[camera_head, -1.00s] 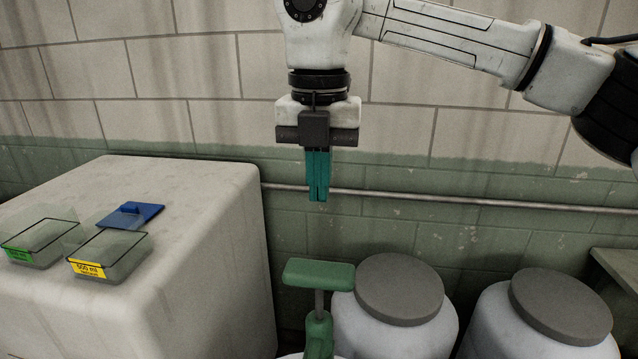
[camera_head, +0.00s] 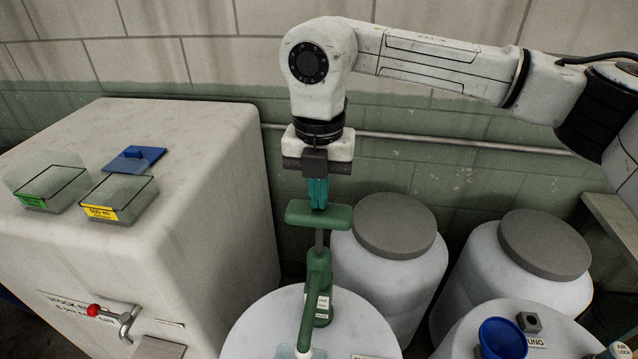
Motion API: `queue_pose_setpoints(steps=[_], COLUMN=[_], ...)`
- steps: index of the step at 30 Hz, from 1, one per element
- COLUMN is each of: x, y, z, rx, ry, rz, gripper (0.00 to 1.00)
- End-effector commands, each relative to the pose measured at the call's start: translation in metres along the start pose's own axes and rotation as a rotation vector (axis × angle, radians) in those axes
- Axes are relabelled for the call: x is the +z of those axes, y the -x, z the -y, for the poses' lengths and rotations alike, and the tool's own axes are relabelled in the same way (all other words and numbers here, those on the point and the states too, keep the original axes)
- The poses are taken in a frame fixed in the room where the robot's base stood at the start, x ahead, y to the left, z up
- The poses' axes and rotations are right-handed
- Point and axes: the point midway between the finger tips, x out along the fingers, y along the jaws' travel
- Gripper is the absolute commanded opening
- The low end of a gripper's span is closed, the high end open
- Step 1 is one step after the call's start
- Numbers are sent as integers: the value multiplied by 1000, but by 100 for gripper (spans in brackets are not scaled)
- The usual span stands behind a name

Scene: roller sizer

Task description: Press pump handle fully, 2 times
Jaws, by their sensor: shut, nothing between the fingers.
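The green pump handle (camera_head: 322,214) is a flat bar on top of a grey rod, which rises from the green pump body (camera_head: 318,290). The pump stands on a white drum (camera_head: 262,327) at the bottom middle. The rod shows between the bar and the body, so the handle is up. My gripper (camera_head: 318,207) points straight down with its teal fingers shut and empty. The fingertips are right at the top of the handle's bar, near its middle. I cannot tell whether they touch it.
Two grey-lidded drums (camera_head: 395,226) stand behind and right of the pump. A blue cup (camera_head: 503,338) is at lower right.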

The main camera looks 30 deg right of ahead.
Motion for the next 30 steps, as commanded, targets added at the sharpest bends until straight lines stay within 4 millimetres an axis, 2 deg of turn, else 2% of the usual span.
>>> queue_pose_setpoints(steps=[8,21,30], x=[0,0,0], y=[-8,-72,-78], z=[0,0,0], rx=[0,-1,-3], ry=[0,1,1], rz=[-1,0,-1], gripper=[0,0,0])
